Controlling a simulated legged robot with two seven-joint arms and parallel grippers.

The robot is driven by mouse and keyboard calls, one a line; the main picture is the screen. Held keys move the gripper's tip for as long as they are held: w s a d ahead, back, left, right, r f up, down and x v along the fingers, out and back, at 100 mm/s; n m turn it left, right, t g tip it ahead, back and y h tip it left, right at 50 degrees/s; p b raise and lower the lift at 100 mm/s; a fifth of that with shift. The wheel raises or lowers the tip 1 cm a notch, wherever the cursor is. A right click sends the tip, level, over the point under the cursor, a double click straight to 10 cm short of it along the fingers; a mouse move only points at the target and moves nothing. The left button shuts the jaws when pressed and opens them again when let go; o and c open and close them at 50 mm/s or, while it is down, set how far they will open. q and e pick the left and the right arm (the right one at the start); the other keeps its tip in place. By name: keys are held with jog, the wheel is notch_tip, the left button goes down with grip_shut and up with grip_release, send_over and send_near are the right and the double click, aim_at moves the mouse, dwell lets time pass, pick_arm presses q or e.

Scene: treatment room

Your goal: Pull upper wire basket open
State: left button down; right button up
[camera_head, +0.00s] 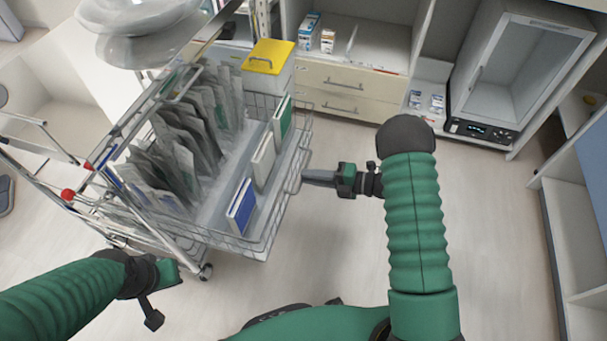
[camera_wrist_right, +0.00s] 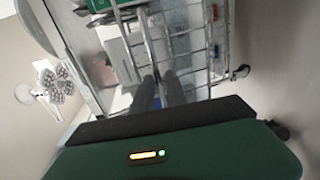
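The upper wire basket (camera_head: 268,238) sits on a metal trolley at the left of the head view. It holds a row of grey pouches (camera_head: 185,135) and several upright boxes, one of them blue and white (camera_head: 241,206). My right gripper (camera_head: 305,178) is at the basket's right side, its fingers close together at the pull handle (camera_head: 297,184). In the right wrist view the fingertips (camera_wrist_right: 160,82) meet the bars at the handle, and appear shut on it. My left gripper (camera_head: 155,312) is at the lower left, apart from the basket; its finger opening is unclear.
A yellow-lidded container (camera_head: 269,58) stands behind the basket. Closed drawers (camera_head: 345,86) and a glass-fronted cabinet (camera_head: 525,70) line the back. The floor (camera_head: 345,240) right of the basket is clear. A pale lamp (camera_head: 140,20) overhangs the upper left.

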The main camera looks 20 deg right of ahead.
jog(key=p+v, duration=0.3)
jog(key=v, duration=1.1)
jog(key=shift+d, duration=0.15)
jog(key=shift+s, duration=0.1)
